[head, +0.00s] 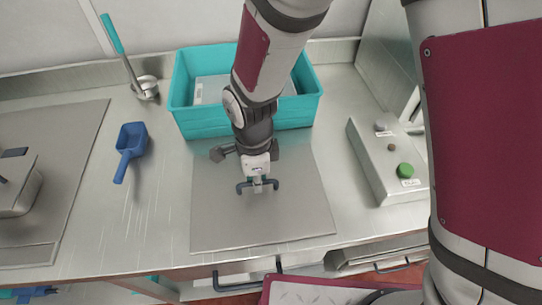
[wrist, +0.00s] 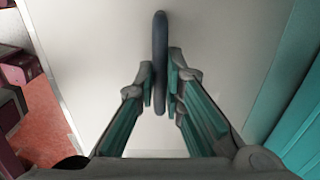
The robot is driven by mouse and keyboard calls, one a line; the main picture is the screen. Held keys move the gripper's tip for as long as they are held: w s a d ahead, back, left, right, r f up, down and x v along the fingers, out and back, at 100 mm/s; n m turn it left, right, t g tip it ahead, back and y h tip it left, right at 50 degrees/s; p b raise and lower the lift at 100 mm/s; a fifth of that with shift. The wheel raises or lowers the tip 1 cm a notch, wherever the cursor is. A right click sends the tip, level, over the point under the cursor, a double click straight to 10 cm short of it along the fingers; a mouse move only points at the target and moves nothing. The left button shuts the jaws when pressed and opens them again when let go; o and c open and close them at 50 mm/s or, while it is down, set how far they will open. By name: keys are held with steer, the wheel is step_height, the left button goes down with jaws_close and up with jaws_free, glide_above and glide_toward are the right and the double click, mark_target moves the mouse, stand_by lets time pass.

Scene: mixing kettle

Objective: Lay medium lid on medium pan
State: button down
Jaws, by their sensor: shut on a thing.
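A flat, square grey metal lid (head: 225,220) with a dark blue bar handle (head: 243,187) is in the middle of the head view, in front of the teal bin. My gripper (head: 258,180) points down over it and is shut on the handle. In the wrist view my gripper (wrist: 160,82) has its two fingers on either side of the handle (wrist: 160,35), with the pale lid surface (wrist: 105,60) behind. I cannot tell whether the lid rests on the counter or is slightly raised. I cannot make out the medium pan for certain.
A teal bin (head: 190,122) holding a metal item stands behind. A blue scoop (head: 131,142) and a teal-handled ladle (head: 125,58) lie left. A metal piece with a dark handle (head: 18,185) sits far left on a grey panel (head: 75,150). A button box (head: 385,165) stands right.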

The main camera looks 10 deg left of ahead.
steer(key=shift+r+p, duration=1.9)
steer(key=shift+r, duration=0.6)
